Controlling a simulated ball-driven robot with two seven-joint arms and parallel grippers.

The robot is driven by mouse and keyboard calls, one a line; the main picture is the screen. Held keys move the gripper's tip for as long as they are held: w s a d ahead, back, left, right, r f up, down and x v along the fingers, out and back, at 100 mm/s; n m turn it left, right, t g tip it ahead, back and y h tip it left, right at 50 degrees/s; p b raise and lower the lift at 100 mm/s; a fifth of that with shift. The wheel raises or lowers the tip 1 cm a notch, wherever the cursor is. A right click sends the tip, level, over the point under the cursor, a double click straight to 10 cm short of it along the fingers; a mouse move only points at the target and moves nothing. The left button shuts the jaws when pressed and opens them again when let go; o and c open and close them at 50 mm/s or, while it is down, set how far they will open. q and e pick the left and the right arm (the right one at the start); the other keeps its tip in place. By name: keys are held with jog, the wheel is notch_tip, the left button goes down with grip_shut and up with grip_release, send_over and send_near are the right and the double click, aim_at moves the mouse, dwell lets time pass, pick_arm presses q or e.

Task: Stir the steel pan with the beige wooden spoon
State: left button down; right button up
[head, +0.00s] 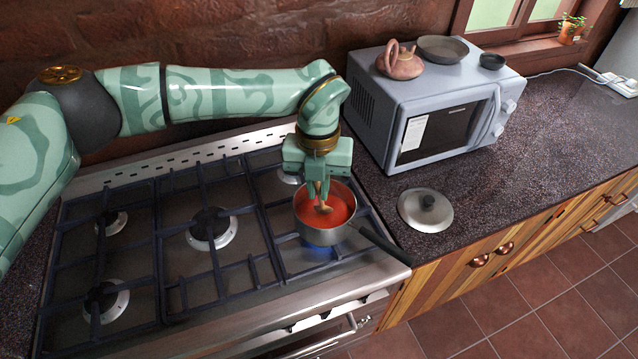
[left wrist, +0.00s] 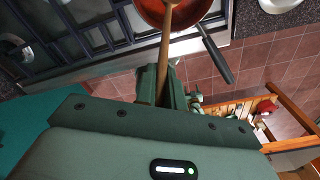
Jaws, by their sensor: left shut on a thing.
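The steel pan (head: 325,235) stands on the right front burner of the stove, with red sauce in it and a blue flame under it. Its dark handle (head: 378,242) points to the lower right. My left gripper (head: 318,183) is above the pan, shut on the beige wooden spoon (head: 322,204). The spoon's lower end reaches into the sauce. In the left wrist view the spoon (left wrist: 165,55) runs from between the fingers to the pan (left wrist: 186,14), whose handle (left wrist: 218,62) also shows. My right gripper is not in view.
A pan lid (head: 425,210) lies on the dark counter right of the stove. A microwave (head: 430,110) behind it carries a clay teapot (head: 400,62), a dark plate (head: 443,48) and a small bowl (head: 492,61). The other burners are empty. The counter at the right is mostly clear.

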pick_arm(q)
jog(key=r, duration=0.1)
jog(key=s+r+p, duration=0.1)
jog(key=r+p, duration=0.1)
jog(key=r, duration=0.1)
jog(key=shift+s, duration=0.25)
jog(key=shift+s+a+r+p, duration=0.1)
jog(key=shift+s+r+p, duration=0.25)
jog(key=shift+r+p, duration=0.3)
jog(key=shift+s+r+p, duration=0.35)
jog(key=shift+r+p, duration=0.05)
jog(key=shift+r, duration=0.4)
jog(key=shift+r, duration=0.1)
notch_tip(320, 180, up, 5)
jog(key=shift+f+p, duration=0.1)
jog(key=shift+p, duration=1.05)
